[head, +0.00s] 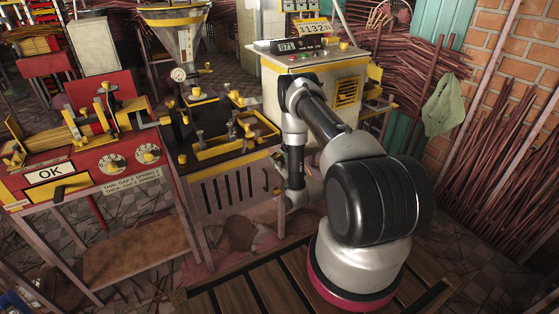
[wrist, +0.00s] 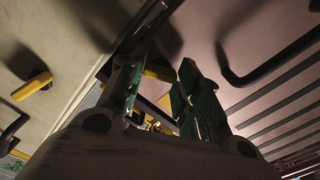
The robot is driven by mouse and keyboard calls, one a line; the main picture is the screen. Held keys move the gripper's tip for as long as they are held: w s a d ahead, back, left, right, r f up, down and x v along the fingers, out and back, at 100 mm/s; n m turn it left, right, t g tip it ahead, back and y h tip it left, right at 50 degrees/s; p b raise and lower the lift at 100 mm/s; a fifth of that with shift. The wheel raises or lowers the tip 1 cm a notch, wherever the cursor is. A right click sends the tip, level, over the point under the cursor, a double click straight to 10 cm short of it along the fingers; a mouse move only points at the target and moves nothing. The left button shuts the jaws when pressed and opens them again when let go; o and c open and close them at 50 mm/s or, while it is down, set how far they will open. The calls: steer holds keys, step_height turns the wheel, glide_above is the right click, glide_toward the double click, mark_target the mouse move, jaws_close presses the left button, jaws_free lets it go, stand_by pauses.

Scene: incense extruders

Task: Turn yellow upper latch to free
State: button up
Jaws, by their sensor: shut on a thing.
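In the wrist view my gripper (wrist: 157,82) has its two green-padded fingers on either side of a small yellow latch (wrist: 160,72), and it is shut on it. Much of this latch is shadowed or covered by the fingers. A second yellow latch (wrist: 33,86) sits apart on the pale panel at the left. I cannot tell from the wrist view which of the two is the upper one. In the head view my arm bends down beside the pale control cabinet (head: 318,95); the gripper's fingers and the latches cannot be made out there.
A black bar handle (wrist: 268,68) lies right of my fingers, beside a slatted panel (wrist: 285,118). In the head view a red machine (head: 85,165) with dials and a dark bench (head: 190,160) with yellow fittings stand left of my arm. Stick bundles crowd the right wall.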

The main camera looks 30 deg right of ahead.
steer(key=n, duration=0.4)
steer(key=shift+n, duration=2.1)
steer(key=o, duration=1)
steer(key=s, duration=0.7)
steer(key=shift+s+d, duration=0.1)
steer(key=shift+s, duration=0.15)
